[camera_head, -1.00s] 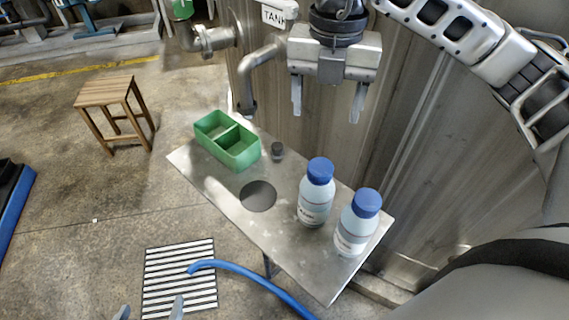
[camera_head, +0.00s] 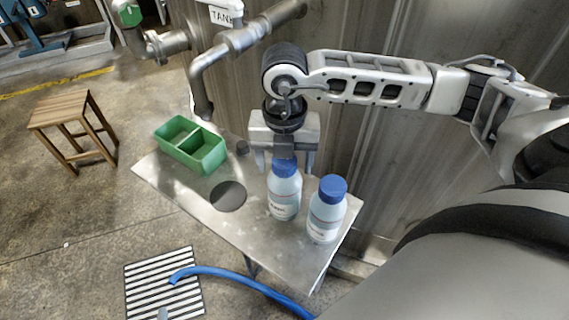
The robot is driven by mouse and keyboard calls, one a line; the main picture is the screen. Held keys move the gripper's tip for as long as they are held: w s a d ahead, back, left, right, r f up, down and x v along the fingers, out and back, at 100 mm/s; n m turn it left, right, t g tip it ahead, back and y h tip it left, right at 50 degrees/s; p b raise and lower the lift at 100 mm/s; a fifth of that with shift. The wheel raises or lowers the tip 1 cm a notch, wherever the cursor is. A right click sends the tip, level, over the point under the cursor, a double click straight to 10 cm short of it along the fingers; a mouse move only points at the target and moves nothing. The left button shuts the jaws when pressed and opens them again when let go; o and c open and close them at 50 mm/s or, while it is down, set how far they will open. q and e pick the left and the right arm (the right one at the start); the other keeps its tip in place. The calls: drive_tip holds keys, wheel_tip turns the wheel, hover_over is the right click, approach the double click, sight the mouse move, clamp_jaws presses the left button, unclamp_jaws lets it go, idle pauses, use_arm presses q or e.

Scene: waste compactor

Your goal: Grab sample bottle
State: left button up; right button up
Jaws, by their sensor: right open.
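Two white sample bottles with blue caps stand upright on a small metal table (camera_head: 240,232). The left bottle (camera_head: 285,196) is nearer the middle; the right bottle (camera_head: 326,213) is near the table's right end. My right gripper (camera_head: 285,168) is open and points down at the left bottle's cap. Its fingers show on either side of the cap, and the bottle covers part of the gripper. I cannot tell whether they touch.
The table has a dark round hole (camera_head: 228,196). A metal tank wall (camera_head: 390,145) and pipe (camera_head: 203,80) stand behind. A wooden stool (camera_head: 62,112) is left.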

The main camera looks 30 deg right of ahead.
drive_tip(key=shift+f, duration=0.25)
drive_tip(key=c, duration=1.4)
drive_tip(key=shift+r, duration=0.1)
clamp_jaws()
